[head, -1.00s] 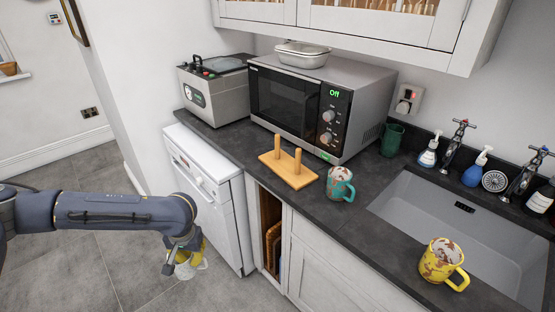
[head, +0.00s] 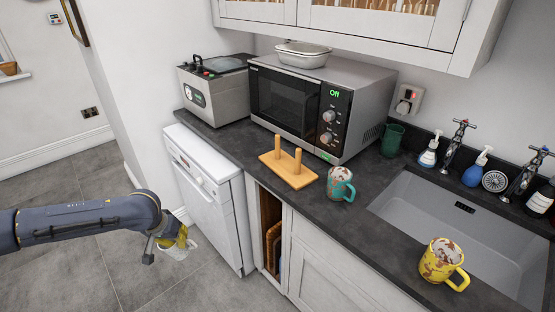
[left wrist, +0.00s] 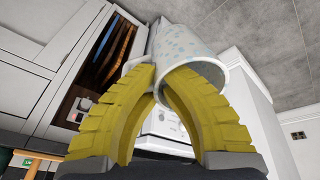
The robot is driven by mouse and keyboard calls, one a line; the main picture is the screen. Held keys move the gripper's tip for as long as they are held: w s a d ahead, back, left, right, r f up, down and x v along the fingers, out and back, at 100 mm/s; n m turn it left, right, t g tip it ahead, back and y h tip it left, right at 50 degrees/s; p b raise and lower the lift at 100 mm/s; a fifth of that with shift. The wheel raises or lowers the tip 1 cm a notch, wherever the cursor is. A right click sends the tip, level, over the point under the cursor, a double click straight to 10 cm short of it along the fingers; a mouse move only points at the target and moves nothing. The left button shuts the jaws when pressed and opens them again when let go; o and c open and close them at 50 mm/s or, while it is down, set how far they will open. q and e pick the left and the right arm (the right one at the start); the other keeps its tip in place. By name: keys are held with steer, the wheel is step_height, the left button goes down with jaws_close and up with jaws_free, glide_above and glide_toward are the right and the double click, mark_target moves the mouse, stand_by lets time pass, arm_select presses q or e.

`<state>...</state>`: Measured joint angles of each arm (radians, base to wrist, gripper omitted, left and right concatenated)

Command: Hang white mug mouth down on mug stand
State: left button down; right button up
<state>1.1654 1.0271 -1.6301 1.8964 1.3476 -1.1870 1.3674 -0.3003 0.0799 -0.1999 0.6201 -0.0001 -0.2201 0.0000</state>
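The white speckled mug (head: 174,254) is held by my left gripper (head: 179,240) above the floor, in front of the white appliance. In the left wrist view the mug (left wrist: 187,48) is between the yellow fingers (left wrist: 160,78), its open mouth tilted toward the camera. The right finger overlaps the mouth; how much of the wall or handle is gripped is partly hidden. The mug stand (head: 300,181) is a wooden base with two upright pegs on the dark worktop, both bare. The gripper is well apart from it, lower and to the left. My right gripper is not in view.
A teal mug (head: 340,184) stands right of the stand, and a yellow mug (head: 438,262) by the sink (head: 430,205). A microwave (head: 300,105) stands close behind the stand. The worktop edge and white appliance (head: 205,190) lie between gripper and stand.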

arm_select(q)
steer(key=t+h, duration=0.4)
stand_by(0.4)
steer(key=shift+n, duration=0.3)
steer(key=shift+t, duration=0.4)
steer(key=shift+h, duration=0.3)
steer(key=shift+t+h, duration=1.4)
steer(key=shift+t, duration=0.5)
steer(key=shift+n+t+h, duration=0.4)
steer(key=shift+t+h, duration=0.8)
steer(key=shift+t, duration=0.1)
steer(key=shift+w+n+t+h, duration=0.1)
steer(key=shift+n+t+h, duration=0.2)
steer(key=shift+t+h, duration=0.7)
steer(key=shift+n+t+h, duration=0.4)
steer(key=shift+t+h, duration=0.1)
steer(key=shift+t, duration=0.95)
steer(key=shift+n+t+h, duration=0.4)
steer(key=shift+t+h, duration=0.1)
steer(key=shift+t, duration=0.95)
